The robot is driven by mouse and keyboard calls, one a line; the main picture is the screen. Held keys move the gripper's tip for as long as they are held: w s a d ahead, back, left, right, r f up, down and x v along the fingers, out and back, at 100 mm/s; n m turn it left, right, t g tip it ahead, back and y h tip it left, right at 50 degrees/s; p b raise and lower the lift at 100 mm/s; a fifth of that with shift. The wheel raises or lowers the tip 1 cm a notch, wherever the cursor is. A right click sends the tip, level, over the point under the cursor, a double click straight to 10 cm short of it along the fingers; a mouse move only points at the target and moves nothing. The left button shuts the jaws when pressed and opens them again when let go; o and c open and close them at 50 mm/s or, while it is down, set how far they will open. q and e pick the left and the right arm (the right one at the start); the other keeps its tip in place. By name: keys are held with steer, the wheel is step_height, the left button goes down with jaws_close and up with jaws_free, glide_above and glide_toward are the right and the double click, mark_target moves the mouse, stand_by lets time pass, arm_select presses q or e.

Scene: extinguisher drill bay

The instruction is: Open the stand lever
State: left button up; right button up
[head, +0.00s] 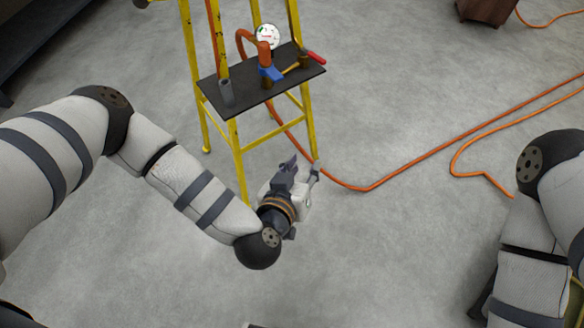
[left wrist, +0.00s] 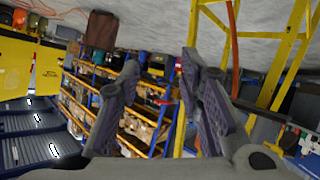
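A yellow stand (head: 242,150) with a dark platform (head: 240,104) stands at the top middle of the head view. On the platform are a blue lever-like part (head: 270,73) at an orange pipe fitting (head: 264,54), and a red-handled part (head: 316,57) at the right edge. I cannot tell which is the stand lever. My left gripper (head: 290,168) is in front of and below the platform, near the stand's front legs, apart from both parts. In the left wrist view its fingers (left wrist: 160,62) are spread with nothing held. My right gripper is out of view.
A round white gauge (head: 267,36) sits behind the fitting, and a grey cylinder (head: 226,93) stands at the platform's left. An orange hose (head: 400,172) runs across the floor to the right. Loaded shelves (left wrist: 120,120) show in the left wrist view.

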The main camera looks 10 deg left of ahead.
arm_select(q)
steer(key=shift+d, duration=0.1)
jaws_close()
steer(key=n+t+y+b, duration=0.5)
steer(key=n+b, duration=0.8)
steer(key=n, duration=0.5)
glide_toward(307, 54)
steer(key=a, duration=0.3)
steer(key=shift+w+d+r, duration=0.1)
steer(key=shift+w+d, duration=0.3)
steer(key=shift+w, duration=0.35)
steer(key=shift+w+d, duration=0.35)
steer(key=shift+w, duration=0.35)
steer(key=shift+w+d+r, duration=0.1)
steer(key=shift+w+d, duration=0.3)
steer(key=shift+w, duration=0.35)
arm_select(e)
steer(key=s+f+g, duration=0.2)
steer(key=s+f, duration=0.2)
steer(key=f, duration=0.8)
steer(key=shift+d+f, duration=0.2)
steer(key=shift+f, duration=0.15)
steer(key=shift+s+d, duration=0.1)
